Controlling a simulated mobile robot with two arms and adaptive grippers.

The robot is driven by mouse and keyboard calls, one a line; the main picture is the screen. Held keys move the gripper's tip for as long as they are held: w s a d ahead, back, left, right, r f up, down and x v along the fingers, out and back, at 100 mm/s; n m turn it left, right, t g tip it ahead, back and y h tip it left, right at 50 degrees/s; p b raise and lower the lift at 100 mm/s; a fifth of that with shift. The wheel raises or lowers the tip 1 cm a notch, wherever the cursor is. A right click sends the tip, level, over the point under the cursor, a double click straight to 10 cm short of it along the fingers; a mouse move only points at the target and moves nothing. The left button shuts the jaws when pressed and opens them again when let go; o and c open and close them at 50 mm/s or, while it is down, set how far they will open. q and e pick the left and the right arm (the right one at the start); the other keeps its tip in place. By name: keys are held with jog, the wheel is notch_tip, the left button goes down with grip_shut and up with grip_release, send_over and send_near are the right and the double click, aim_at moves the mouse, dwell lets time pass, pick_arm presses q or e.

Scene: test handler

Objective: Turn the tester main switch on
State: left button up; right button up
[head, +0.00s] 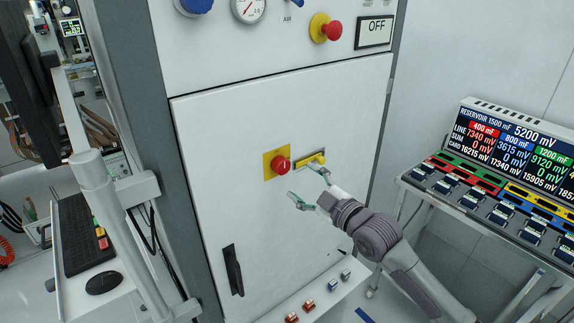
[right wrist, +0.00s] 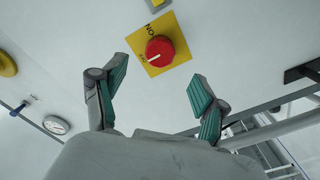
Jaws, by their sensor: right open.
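The main switch, a red rotary knob (head: 282,163) on a yellow plate (head: 269,173), is on the white cabinet door. In the right wrist view the knob (right wrist: 160,52) shows ahead, and its white mark points toward the small lettering that looks like OFF. A black-framed sign (head: 375,32) above reads OFF. My right gripper (head: 301,181) is open and empty, in front of the door just right of and below the knob. In the right wrist view its green-padded fingers (right wrist: 157,80) are spread, with the knob beyond them and not between them. My left gripper is not in view.
A yellow latch (head: 316,159) sits just right of the knob, close to a fingertip. A red emergency button (head: 331,30) and a gauge (head: 248,9) are higher up. A black door handle (head: 232,270) is lower left. A tester bench with displays (head: 514,143) stands right.

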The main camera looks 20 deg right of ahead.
aim_at(285, 168)
jog(key=p+x, duration=0.1)
jog(key=x, duration=0.6)
jog(key=shift+w+a+f, duration=0.1)
jog(key=shift+w, duration=0.1)
jog(key=c, duration=1.1)
